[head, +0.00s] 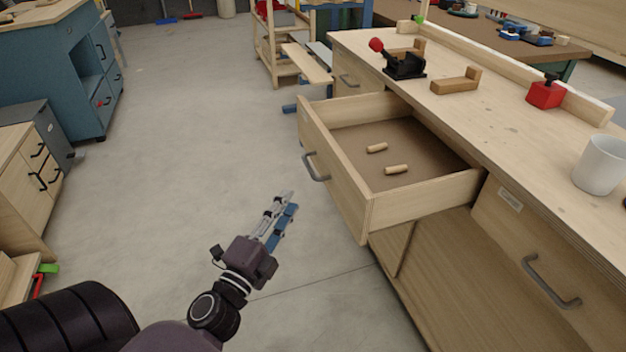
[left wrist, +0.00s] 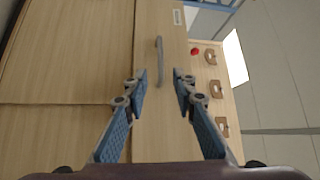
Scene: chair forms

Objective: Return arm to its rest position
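My left arm comes in from the lower left of the head view. Its gripper (head: 290,200) hangs over the floor in front of the workbench, apart from the open drawer's front. In the left wrist view the two blue-padded fingers (left wrist: 161,76) stand apart with nothing held between them. A grey handle (left wrist: 160,60) on a pale wooden front shows beyond and between the fingertips. My right gripper is in neither view.
The open drawer (head: 345,180) juts from the workbench (head: 480,125) and holds two short wooden pegs (head: 386,159). A black clamp (head: 404,66), a wooden block (head: 455,84), a red block (head: 545,94) and a white mug (head: 600,165) stand on top. Floor (head: 200,110) left of the drawer is clear.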

